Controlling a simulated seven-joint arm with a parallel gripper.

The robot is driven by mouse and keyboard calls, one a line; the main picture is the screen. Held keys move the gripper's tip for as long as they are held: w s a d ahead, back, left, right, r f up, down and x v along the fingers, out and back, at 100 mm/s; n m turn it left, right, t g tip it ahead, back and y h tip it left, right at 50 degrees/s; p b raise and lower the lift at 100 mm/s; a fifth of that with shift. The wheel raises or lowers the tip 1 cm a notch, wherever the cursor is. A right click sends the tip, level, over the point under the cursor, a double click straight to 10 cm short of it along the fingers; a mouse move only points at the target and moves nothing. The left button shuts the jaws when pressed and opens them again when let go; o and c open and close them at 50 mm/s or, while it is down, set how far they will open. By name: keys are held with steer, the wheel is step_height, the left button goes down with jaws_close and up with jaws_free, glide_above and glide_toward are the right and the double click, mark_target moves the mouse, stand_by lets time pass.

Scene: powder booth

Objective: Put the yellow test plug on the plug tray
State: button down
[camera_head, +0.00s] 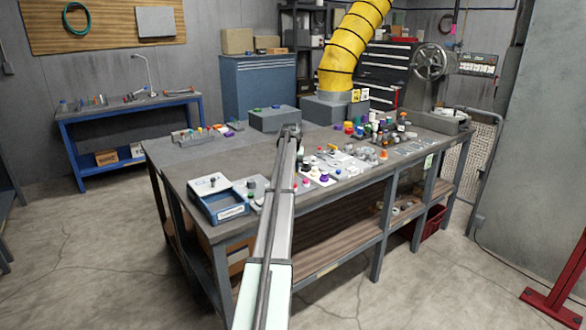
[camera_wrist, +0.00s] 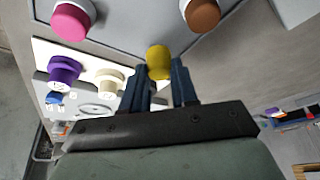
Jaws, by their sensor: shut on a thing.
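The yellow test plug (camera_wrist: 158,62) is between the two dark blue fingers of my gripper (camera_wrist: 160,70) in the wrist view, and the gripper is shut on it. Its rounded yellow end shows, and the rest is hidden by the fingers. In the head view my arm reaches over the workbench, and the fingers and the plug cannot be made out there. A long grey tray (camera_head: 203,137) with several small coloured pieces lies at the bench's back left. I cannot tell for certain whether it is the plug tray.
In the wrist view, a pink plug (camera_wrist: 72,20) and a brown plug (camera_wrist: 201,14) sit on a grey surface. A purple plug (camera_wrist: 63,70) and a cream plug (camera_wrist: 109,82) are at left. A blue box (camera_head: 219,200) stands at the bench's front left; bare bench lies behind it.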

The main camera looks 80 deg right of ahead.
steer(key=shift+f, duration=0.6)
stand_by(1.1)
steer(key=c, duration=0.8)
jaws_free()
steer(key=shift+o, duration=0.5)
steer(key=o, duration=0.4)
steer(key=shift+r, duration=0.1)
steer(key=shift+r, duration=3.9)
